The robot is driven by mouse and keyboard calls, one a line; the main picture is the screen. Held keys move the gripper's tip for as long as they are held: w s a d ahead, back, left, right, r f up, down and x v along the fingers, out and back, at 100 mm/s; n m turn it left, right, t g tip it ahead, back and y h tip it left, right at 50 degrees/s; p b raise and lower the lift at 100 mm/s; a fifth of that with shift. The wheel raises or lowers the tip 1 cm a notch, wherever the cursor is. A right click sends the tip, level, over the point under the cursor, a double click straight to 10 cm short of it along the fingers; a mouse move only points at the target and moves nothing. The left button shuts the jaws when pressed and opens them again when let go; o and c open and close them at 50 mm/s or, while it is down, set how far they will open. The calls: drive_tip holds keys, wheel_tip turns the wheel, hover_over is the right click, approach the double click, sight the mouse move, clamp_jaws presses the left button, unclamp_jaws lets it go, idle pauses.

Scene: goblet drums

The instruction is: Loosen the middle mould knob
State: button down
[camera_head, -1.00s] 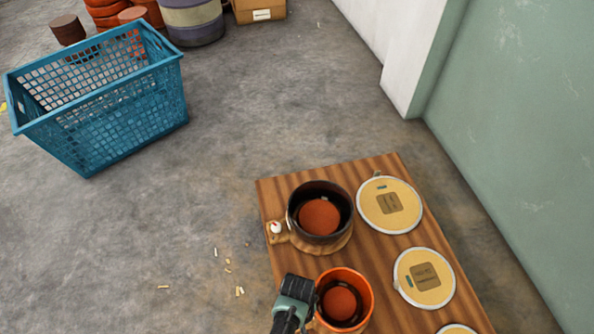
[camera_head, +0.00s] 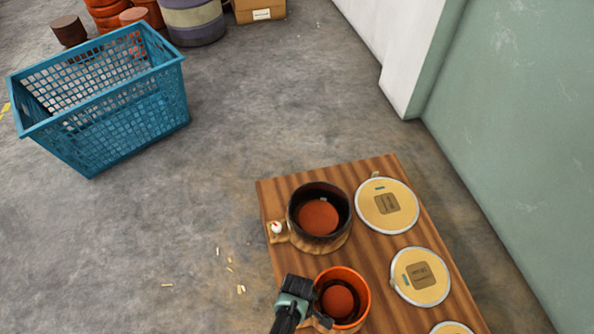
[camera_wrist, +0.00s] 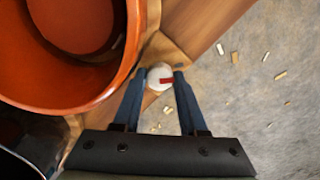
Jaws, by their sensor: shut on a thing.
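The orange mould (camera_head: 345,290) stands on the wooden board beside my gripper (camera_head: 297,287), with a dark ring and a red-brown disc inside it. In the wrist view the same orange mould (camera_wrist: 70,85) fills the upper left. Its white knob (camera_wrist: 159,78) has a red mark pointing right and sits on a small wooden block at the mould's foot. My gripper's two fingers (camera_wrist: 159,74) are on either side of the knob, shut on it. In the head view my gripper hides this knob.
A dark mould (camera_head: 320,212) with its own white knob (camera_head: 277,228) stands farther back on the wooden board (camera_head: 375,250). Round lids (camera_head: 387,205) lie along the board's right side. A blue basket (camera_head: 105,105) stands left on the open floor. A green wall (camera_head: 510,120) rises at right.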

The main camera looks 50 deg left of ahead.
idle(0.4)
drive_tip(key=shift+c, duration=2.3)
unclamp_jaws()
drive_tip(key=shift+r, duration=0.1)
wheel_tip(320, 180, up, 13)
drive_tip(key=p, duration=0.8)
drive_tip(key=shift+p, duration=0.35)
